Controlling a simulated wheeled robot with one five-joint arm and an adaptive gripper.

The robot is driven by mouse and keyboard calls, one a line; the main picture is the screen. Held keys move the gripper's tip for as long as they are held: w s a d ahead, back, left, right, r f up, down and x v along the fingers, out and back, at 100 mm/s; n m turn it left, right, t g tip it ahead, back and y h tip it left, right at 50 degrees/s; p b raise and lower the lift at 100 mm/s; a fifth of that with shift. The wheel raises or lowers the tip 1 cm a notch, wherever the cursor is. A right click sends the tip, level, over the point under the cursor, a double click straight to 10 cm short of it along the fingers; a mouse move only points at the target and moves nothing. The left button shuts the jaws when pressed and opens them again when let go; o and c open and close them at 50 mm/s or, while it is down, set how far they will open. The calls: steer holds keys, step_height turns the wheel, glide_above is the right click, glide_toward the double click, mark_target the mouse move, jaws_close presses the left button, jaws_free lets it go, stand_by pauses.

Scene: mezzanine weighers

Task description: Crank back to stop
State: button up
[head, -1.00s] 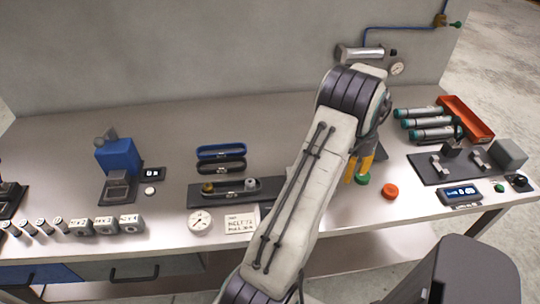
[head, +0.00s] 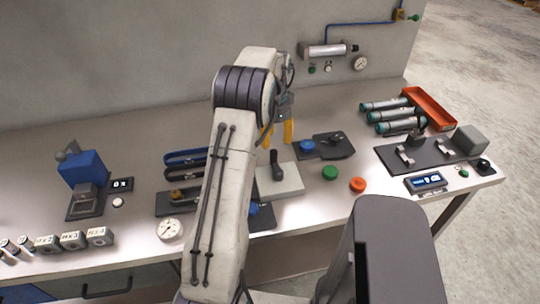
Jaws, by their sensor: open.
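A light grey block (head: 280,182) with an upright black handle (head: 277,163) stands on the bench, partly behind my arm. Right of it, a dark plate (head: 336,152) carries a small dark lever-like part (head: 336,137), with a blue knob (head: 307,146) at its left. I cannot tell for sure which of these is the crank or where its stop is. My gripper (head: 277,139), with yellow fingers, is open and empty. In the picture it appears just above and behind the black handle, apart from the blue knob.
A green button (head: 330,173) and an orange button (head: 358,185) stand toward the front. Teal-ended cylinders (head: 393,115) and an orange tray (head: 430,107) lie at right. A blue device (head: 84,169) stands left. A gauge (head: 171,228) lies in front.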

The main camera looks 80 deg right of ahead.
mark_target(274, 150)
steer(key=shift+a+m, duration=0.2)
steer(key=shift+m, duration=0.8)
steer(key=shift+f+m, duration=0.25)
steer(key=shift+m, duration=0.05)
steer(key=shift+f+p, duration=0.6)
steer(key=shift+f, duration=2.85)
steer(key=shift+c, duration=0.2)
jaws_close()
